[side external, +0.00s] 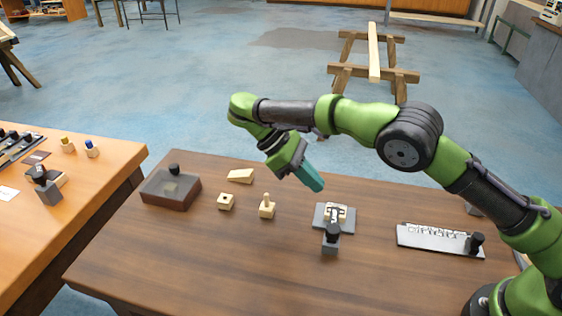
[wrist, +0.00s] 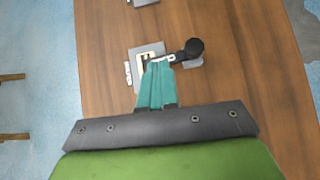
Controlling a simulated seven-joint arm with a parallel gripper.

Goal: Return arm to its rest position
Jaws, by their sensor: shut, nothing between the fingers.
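My gripper (side external: 312,181) has teal fingers and hangs tilted above the dark wooden table (side external: 185,267), clear of the things on it. Its fingers are closed together with nothing held. In the wrist view the teal fingers of my gripper (wrist: 157,80) point toward a grey clamp fixture and cover part of it. My green and black arm reaches in from the right, bent at the elbow, over the table.
On the table stand a clamp fixture (side external: 332,238), a pegged wooden block (side external: 267,208), a small block (side external: 226,201), a wooden wedge (side external: 240,176), a dark box (side external: 170,190) and a metal plate (side external: 415,240). An orange bench (side external: 60,220) adjoins at left. The front table area is clear.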

